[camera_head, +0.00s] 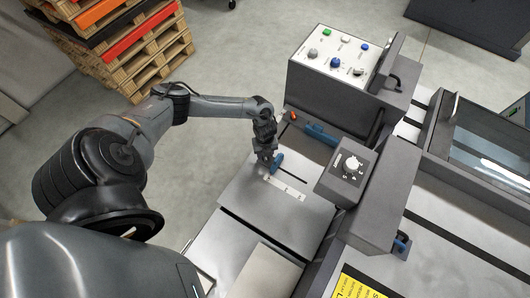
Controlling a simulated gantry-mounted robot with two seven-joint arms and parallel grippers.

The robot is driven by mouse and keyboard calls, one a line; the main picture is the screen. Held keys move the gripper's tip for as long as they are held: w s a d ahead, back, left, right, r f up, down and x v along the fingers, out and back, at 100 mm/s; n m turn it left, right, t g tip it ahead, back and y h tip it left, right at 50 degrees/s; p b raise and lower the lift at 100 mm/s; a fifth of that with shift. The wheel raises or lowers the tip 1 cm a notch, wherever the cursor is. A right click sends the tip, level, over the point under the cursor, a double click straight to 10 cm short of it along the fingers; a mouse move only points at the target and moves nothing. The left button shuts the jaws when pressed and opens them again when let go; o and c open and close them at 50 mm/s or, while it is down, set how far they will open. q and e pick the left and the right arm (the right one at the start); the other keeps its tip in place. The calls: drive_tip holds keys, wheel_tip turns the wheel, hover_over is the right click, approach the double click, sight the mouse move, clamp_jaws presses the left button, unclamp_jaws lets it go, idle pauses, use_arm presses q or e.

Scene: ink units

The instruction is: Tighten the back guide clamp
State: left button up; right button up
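A machine with a flat grey feed table (235,195) stands in the middle. A small blue handle (277,163) stands on this table beside a narrow slot and a pale scale strip (287,189); it looks like a guide clamp, but I cannot tell if it is the back one or how tight it is. My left gripper (267,160) points down just left of the blue handle, touching or very close to it. Its fingers are too small to show whether they are open or shut on the handle. My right gripper is out of view.
A blue bar (320,135) and a small orange part (293,116) lie at the table's back edge. A control box with buttons (335,55) and a dial box (350,168) rise on the right. Stacked pallets (140,60) stand at back left. The floor between is clear.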

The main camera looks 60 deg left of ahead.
use_arm(q)
drive_tip(key=shift+r, duration=0.1)
drive_tip(key=shift+r, duration=0.35)
wheel_tip(320, 180, up, 10)
drive_tip(key=p, duration=0.2)
drive_tip(key=shift+p, duration=0.3)
drive_tip(key=shift+f, duration=0.1)
